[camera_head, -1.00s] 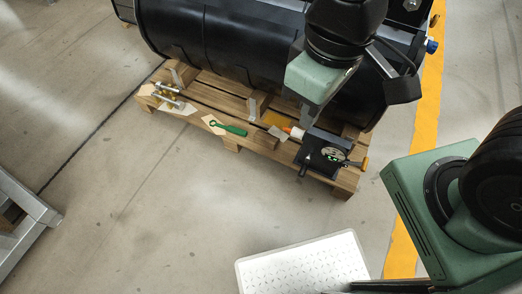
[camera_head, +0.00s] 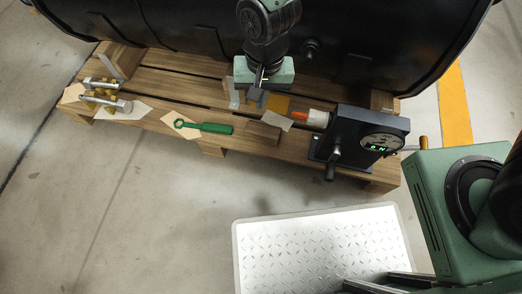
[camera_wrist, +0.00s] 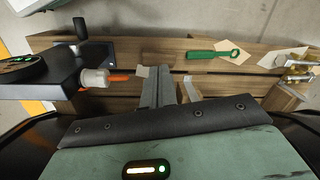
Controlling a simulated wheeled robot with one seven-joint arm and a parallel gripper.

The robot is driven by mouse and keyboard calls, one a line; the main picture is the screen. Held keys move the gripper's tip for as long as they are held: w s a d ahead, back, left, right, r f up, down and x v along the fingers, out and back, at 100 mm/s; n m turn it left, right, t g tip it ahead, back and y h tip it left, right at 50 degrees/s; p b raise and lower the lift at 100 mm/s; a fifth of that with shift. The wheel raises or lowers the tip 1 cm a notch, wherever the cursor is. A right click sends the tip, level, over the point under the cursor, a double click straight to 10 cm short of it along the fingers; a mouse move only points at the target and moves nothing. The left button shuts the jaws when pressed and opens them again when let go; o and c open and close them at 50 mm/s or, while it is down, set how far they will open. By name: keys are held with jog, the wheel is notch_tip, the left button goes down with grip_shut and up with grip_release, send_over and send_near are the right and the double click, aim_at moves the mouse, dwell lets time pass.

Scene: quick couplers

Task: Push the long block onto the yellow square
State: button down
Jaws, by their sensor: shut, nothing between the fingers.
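My gripper (camera_head: 258,101) is shut and empty, pointing down just left of the square. In the wrist view my gripper's fingers (camera_wrist: 157,72) are together over the pallet and hide what is beneath. A small beige flat piece (camera_head: 276,121) lies in front of the square; it also shows near the fingertips in the wrist view (camera_wrist: 142,71). I cannot clearly pick out the long block.
A black gauge box (camera_head: 352,135) with a crank stands right of the square. A green wrench (camera_head: 208,128) and metal valve parts (camera_head: 105,96) lie to the left on the pallet (camera_head: 160,75). A large black drum (camera_head: 160,25) is behind.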

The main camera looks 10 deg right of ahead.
jog(key=w+f+m+b, duration=0.1)
jog(key=f+b, duration=0.5)
jog(key=f, duration=0.5)
jog(key=w+f+m+b, duration=0.1)
jog(key=w+f+b, duration=0.1)
jog(key=f+b, duration=0.4)
jog(key=w+f+b, duration=0.1)
jog(key=f+b, duration=0.5)
jog(key=f, duration=1.1)
jog(key=shift+w+d+f+m+h, duration=0.1)
jog(key=shift+w+m+h, duration=0.2)
jog(key=shift+w+m, duration=0.1)
jog(key=shift+w+d+r+b, duration=0.2)
jog(key=shift+w+d+b, duration=0.1)
jog(key=shift+w, duration=0.3)
jog(key=w+d+p, duration=0.1)
jog(key=w, duration=0.4)
jog(key=w+d+p, duration=0.1)
jog(key=w+d, duration=0.1)
jog(key=w, duration=0.3)
jog(key=w+d+p, duration=0.1)
jog(key=w, duration=0.4)
jog(key=shift+w+d+p, duration=0.15)
jog(key=shift+d+p, duration=0.2)
